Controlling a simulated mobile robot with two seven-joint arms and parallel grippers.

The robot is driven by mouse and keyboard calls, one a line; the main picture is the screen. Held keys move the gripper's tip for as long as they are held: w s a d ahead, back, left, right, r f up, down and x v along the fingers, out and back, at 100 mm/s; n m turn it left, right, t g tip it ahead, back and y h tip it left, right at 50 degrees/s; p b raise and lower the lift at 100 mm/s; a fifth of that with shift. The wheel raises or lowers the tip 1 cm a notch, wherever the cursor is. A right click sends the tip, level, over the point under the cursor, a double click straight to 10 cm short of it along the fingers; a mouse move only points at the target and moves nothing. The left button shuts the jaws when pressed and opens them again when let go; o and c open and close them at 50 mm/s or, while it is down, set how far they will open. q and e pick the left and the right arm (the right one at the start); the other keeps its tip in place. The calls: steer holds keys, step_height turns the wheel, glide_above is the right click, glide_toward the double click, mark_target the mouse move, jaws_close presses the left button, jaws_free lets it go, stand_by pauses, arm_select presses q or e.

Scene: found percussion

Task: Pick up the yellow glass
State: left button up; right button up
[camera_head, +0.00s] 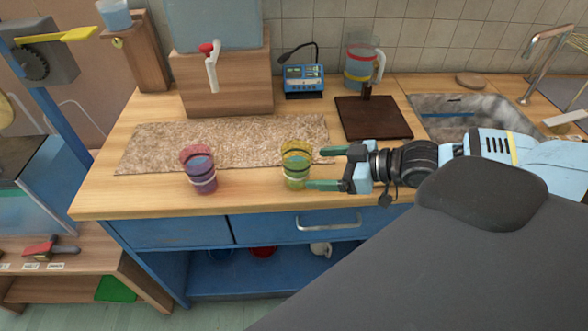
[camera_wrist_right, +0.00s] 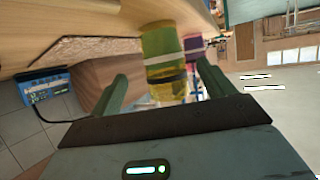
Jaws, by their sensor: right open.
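The yellow glass (camera_head: 296,166) stands upright on the wooden counter, at the front edge of the beige mat in the head view. My right gripper (camera_head: 316,168) comes in from the right and is open, with its green fingertips just right of the glass. In the right wrist view the yellow glass (camera_wrist_right: 164,62) lies ahead between the two open fingers (camera_wrist_right: 160,90). I cannot tell whether the fingertips touch it. A pink-purple glass (camera_head: 200,169) stands to its left on the counter and shows behind it in the wrist view (camera_wrist_right: 193,47). My left gripper is not in view.
A beige mat (camera_head: 150,145) lies behind the glasses. A dark board (camera_head: 374,118), a blue device (camera_head: 304,78), a clear jug (camera_head: 360,62) and a wooden box (camera_head: 222,85) stand farther back. A sink (camera_head: 470,110) is at right. The counter's front edge is close to the glasses.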

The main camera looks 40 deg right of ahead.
mark_target(310, 168)
steer(key=shift+w+a+f+b, duration=0.3)
steer(key=shift+w+f+b, duration=0.1)
steer(key=shift+w, duration=0.05)
steer(key=shift+w+a, duration=0.1)
steer(key=shift+w, duration=0.1)
steer(key=shift+b+x, duration=0.75)
steer(key=shift+x, duration=0.05)
steer(key=shift+w+a+f, duration=0.1)
steer(key=shift+w+a, duration=0.25)
steer(key=shift+a, duration=0.15)
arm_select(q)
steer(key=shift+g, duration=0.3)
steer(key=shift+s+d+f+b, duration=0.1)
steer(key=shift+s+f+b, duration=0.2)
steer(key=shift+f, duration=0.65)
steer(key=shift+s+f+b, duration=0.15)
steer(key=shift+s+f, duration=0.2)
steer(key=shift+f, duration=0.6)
arm_select(e)
steer(key=shift+x, duration=1.25)
steer(key=c, duration=1.3)
